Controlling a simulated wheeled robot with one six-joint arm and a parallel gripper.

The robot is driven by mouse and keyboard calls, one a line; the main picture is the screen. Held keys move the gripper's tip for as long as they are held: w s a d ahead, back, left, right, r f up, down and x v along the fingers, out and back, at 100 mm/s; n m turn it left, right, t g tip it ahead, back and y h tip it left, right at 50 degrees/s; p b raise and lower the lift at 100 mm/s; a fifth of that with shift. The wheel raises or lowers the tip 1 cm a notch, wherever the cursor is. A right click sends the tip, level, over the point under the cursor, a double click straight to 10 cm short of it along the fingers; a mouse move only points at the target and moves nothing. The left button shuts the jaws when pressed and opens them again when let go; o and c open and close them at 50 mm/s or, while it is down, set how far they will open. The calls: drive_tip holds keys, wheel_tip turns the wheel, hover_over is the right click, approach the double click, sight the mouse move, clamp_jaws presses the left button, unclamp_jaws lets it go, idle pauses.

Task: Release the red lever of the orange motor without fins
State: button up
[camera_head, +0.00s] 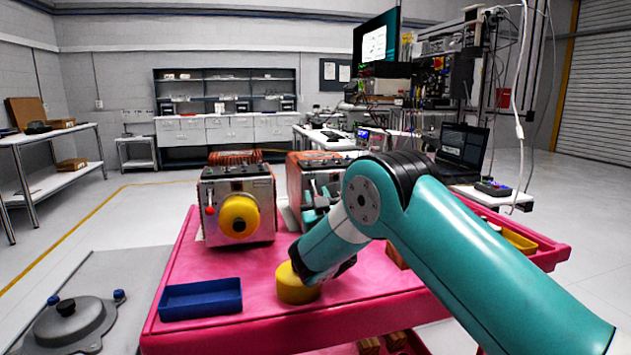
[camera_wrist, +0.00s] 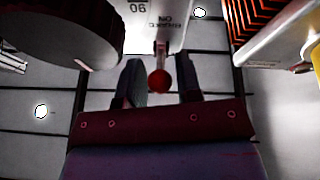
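The red lever (camera_wrist: 159,81) shows in the wrist view as a red ball on a thin stem. My gripper (camera_wrist: 158,66) is open, with one finger on each side of the lever and gaps between. In the head view the right orange motor (camera_head: 294,185) is partly covered by my arm, and its lever is hidden. The left orange motor (camera_head: 237,185) has ribbed fins, which also show in the wrist view (camera_wrist: 272,30), a yellow knob (camera_head: 238,216) and its own red lever (camera_head: 210,211).
The motors stand on a pink table (camera_head: 240,262). A blue tray (camera_head: 200,299) lies at its front left, and a yellow round piece (camera_head: 298,287) is beneath my wrist. A yellow tray (camera_head: 518,240) is at the right. A dark round part (camera_wrist: 65,32) is close left in the wrist view.

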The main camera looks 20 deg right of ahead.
sight(316, 193)
drive_tip(key=shift+w+r+p, duration=0.15)
drive_tip(key=shift+w+p, duration=0.15)
drive_tip(key=shift+w, duration=0.25)
drive_tip(key=shift+c, duration=0.4)
clamp_jaws()
drive_tip(key=r+g+p, duration=0.1)
drive_tip(key=p, duration=0.4)
drive_tip(key=shift+s+r, duration=0.15)
drive_tip(key=shift+r, duration=0.2)
drive_tip(key=r+g+p, duration=0.1)
drive_tip(key=g+p, duration=0.1)
drive_tip(key=p, duration=0.4)
drive_tip(key=shift+s+g+p, duration=0.1)
drive_tip(key=shift+g+p, duration=0.2)
drive_tip(key=g+p, duration=0.1)
drive_tip(key=p, duration=0.2)
drive_tip(key=g+p, duration=0.2)
drive_tip(key=p, duration=0.1)
drive_tip(key=shift+r+g, duration=0.3)
drive_tip(key=shift+r, duration=0.1)
drive_tip(key=shift+r+g+p, duration=0.25)
drive_tip(key=shift+g+p, duration=1.15)
drive_tip(key=shift+g, duration=0.4)
drive_tip(key=shift+w, duration=0.2)
